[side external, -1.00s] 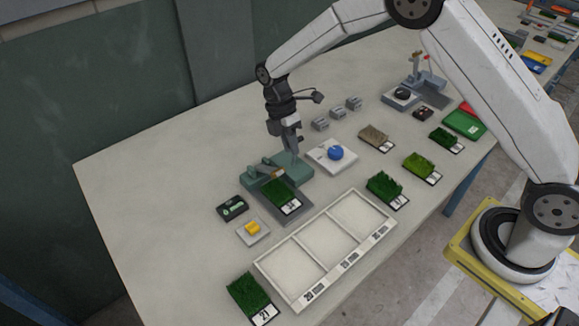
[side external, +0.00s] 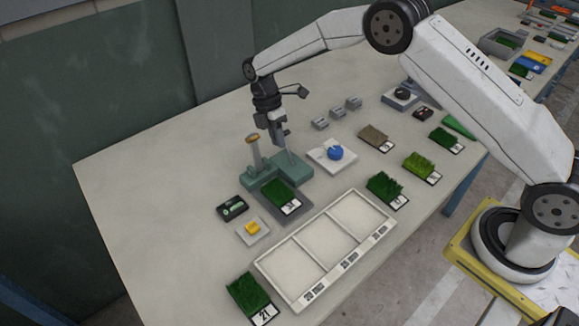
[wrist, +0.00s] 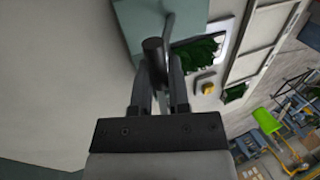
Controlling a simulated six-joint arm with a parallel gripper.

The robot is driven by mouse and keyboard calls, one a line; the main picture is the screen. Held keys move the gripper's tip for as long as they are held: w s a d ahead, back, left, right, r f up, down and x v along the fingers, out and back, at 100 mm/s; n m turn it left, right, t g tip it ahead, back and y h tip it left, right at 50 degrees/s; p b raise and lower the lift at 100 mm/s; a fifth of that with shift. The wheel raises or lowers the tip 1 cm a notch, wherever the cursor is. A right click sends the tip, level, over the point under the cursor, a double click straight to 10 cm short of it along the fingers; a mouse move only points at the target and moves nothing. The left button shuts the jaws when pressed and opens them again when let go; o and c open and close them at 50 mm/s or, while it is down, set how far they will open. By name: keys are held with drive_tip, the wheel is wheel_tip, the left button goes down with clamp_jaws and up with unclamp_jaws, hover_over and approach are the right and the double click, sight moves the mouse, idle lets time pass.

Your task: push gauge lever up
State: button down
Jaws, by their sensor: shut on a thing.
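The gauge has a green-grey base (side external: 293,175) and stands mid-table in the side view. Its grey arm (side external: 257,157) with a brown-orange end points up at the left. A thin lever (side external: 291,155) rises from the right part of the base. A green turf sample (side external: 278,191) with a white label lies on the plate in front. My gripper (side external: 281,141) is above the base, at the lever. In the wrist view, my gripper (wrist: 158,85) is shut on the lever's dark handle (wrist: 153,52). The fingers partly hide the handle.
A white tray (side external: 280,254) with empty compartments lies in front. A blue item (side external: 335,153) on a white plate, a black case (side external: 232,207) and a yellow block (side external: 252,227) stand near the gauge. Several turf samples lie around. The table's far left is clear.

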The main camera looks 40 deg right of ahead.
idle(0.3)
drive_tip(key=c, duration=0.6)
unclamp_jaws()
drive_tip(key=shift+f, duration=0.1)
drive_tip(key=shift+v, duration=4)
drive_tip(key=shift+d, duration=0.1)
drive_tip(key=s+d+m+t, duration=0.2)
drive_tip(key=s+m, duration=0.4)
drive_tip(key=s, duration=0.2)
drive_tip(key=s+d+m+t, duration=0.2)
drive_tip(key=s+m, duration=0.4)
drive_tip(key=s, duration=0.3)
drive_tip(key=s+d+m+t, duration=0.2)
drive_tip(key=s+m, duration=0.4)
drive_tip(key=s, duration=0.3)
drive_tip(key=shift+s+d+r, duration=0.25)
drive_tip(key=shift+d+r, duration=0.1)
drive_tip(key=shift+d, duration=0.25)
